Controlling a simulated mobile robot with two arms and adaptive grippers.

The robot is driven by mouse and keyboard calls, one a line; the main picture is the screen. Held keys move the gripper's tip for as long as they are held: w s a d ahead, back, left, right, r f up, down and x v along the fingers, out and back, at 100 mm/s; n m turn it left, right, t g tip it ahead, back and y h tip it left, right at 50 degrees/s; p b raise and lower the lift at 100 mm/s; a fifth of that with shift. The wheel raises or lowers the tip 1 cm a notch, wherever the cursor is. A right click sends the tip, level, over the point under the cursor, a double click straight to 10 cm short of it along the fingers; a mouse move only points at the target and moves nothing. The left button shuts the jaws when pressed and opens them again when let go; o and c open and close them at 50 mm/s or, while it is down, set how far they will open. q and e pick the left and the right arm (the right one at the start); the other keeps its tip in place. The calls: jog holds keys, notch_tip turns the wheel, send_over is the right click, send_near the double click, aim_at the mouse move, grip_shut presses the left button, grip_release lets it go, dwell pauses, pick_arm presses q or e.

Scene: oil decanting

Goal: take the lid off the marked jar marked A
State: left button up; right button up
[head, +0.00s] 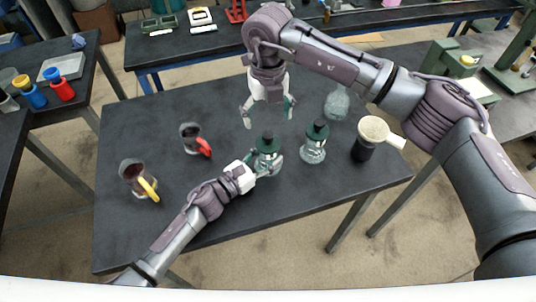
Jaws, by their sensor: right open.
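A glass jar (265,163) with a dark green lid (267,143) stands upright near the middle of the table. My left gripper (265,160) reaches in from the left with its fingers around this jar's body and appears shut on it. My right gripper (268,117) points down, open and empty, just behind and above the lid, its fingers spread wide. A second glass jar (313,152) with a dark green lid (317,129) stands to the right. The letters on the jars are too small to read, so I cannot tell which is A.
A clear glass vessel (337,103) stands behind the second jar. A black container (362,151) with a cream funnel-like piece (374,129) is at the right. A red-handled mug (190,137) and a yellow-handled mug (132,174) stand at the left. The dark table's (228,235) front is clear.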

aim_at(267, 134)
pick_arm(q)
grip_shut()
pick_arm(e)
jog(key=shift+r, duration=0.1)
jog(key=c, duration=0.3)
jog(key=shift+r+n, duration=0.15)
jog(key=shift+n, duration=0.25)
jog(key=shift+c, duration=1)
notch_tip(267, 134, up, 2)
jog(key=n, duration=0.5)
jog(key=shift+w+r, duration=0.1)
jog(key=shift+r, duration=0.05)
notch_tip(267, 134, down, 10)
jog(key=n, duration=0.5)
jog(key=shift+a, duration=0.1)
jog(key=shift+r, duration=0.1)
